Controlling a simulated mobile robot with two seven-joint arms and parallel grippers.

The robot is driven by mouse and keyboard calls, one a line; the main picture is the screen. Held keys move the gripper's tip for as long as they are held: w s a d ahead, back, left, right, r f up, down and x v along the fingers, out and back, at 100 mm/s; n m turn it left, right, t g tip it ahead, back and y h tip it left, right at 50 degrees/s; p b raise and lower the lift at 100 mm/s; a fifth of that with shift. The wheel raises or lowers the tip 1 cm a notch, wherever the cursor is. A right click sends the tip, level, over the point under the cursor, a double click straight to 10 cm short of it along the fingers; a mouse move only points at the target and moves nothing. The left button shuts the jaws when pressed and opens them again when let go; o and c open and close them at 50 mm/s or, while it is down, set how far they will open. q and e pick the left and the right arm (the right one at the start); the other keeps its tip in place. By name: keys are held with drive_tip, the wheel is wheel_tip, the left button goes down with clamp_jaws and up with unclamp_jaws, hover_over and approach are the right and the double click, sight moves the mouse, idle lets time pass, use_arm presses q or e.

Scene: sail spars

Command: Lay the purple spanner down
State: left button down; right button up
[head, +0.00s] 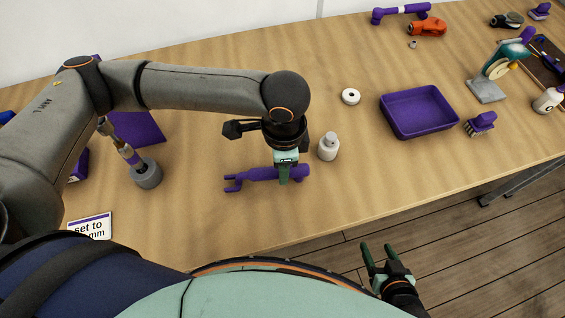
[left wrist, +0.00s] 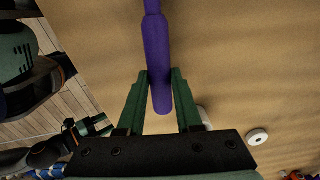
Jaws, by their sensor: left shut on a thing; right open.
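The purple spanner (head: 250,175) is in my left gripper (head: 285,177), over the front middle of the wooden table. Its forked end points left in the head view and its other end sticks out a little right of the fingers. In the left wrist view the spanner (left wrist: 157,38) runs between the two green fingers (left wrist: 160,76), with its forked end out of frame. It looks roughly level and close to the tabletop; I cannot tell whether it touches. My right gripper (head: 378,252) is open and empty, beyond the table's front edge above the floor.
A grey-white bottle (head: 329,149) stands just right of the spanner. A white ring (head: 350,97) and a purple tray (head: 451,125) are farther right, with a brush (head: 481,124) beside the tray. A sign (head: 90,227) and a grey cup (head: 147,174) are left.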

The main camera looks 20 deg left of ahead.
use_arm(q)
drive_tip(key=shift+f, duration=0.45)
idle(0.7)
drive_tip(key=shift+c, duration=0.9)
unclamp_jaws()
drive_tip(key=shift+r, duration=0.25)
drive_tip(key=shift+r, duration=1.2)
drive_tip(key=shift+r, duration=0.1)
drive_tip(key=shift+r, duration=3)
drive_tip(key=shift+s+f, duration=0.1)
